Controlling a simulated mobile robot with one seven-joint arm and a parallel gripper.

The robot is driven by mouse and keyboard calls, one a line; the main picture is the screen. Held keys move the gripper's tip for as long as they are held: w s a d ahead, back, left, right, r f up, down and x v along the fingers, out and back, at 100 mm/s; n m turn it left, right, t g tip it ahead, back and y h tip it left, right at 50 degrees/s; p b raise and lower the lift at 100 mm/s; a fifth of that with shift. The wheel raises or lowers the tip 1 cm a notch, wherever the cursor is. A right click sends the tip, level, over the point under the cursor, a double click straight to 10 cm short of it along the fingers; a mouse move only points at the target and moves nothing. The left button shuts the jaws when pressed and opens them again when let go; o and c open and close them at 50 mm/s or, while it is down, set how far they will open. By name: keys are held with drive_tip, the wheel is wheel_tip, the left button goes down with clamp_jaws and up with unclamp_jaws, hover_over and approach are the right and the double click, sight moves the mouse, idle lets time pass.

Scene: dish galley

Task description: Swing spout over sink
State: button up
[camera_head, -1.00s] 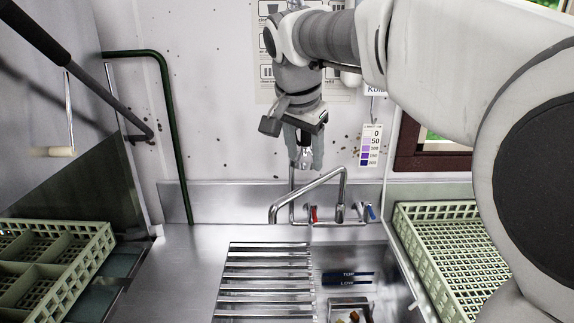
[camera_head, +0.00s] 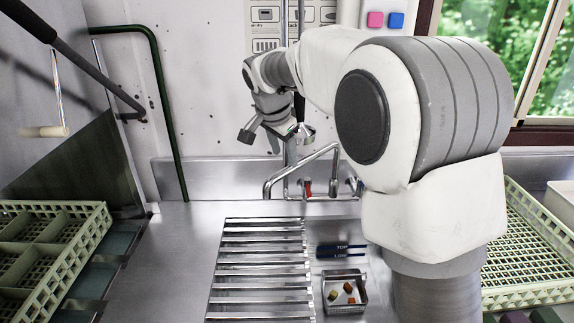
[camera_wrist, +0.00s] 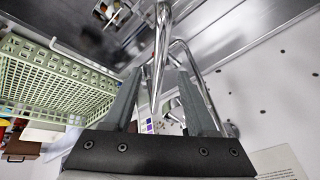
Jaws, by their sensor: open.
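The silver tubular spout (camera_head: 300,170) rises from the back of the counter and bends down at its left end, in front of the steel backsplash. Its red handle (camera_head: 307,188) shows below it. My gripper (camera_head: 277,142) is just above and behind the spout in the head view, partly blurred into other metal parts. In the wrist view my gripper (camera_wrist: 158,78) is open, and a shiny pipe (camera_wrist: 161,50) runs lengthwise between its two dark fingers. I cannot tell whether either finger touches it.
Pale green dish racks stand at left (camera_head: 95,232) and right (camera_head: 530,292). A dark green pipe (camera_head: 160,90) climbs the back wall. My arm hides the sink's right side.

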sight(288, 168)
drive_tip(key=x, duration=0.5)
drive_tip(key=shift+w+f, duration=0.25)
drive_tip(key=shift+f, duration=0.1)
clamp_jaws()
idle(1.1)
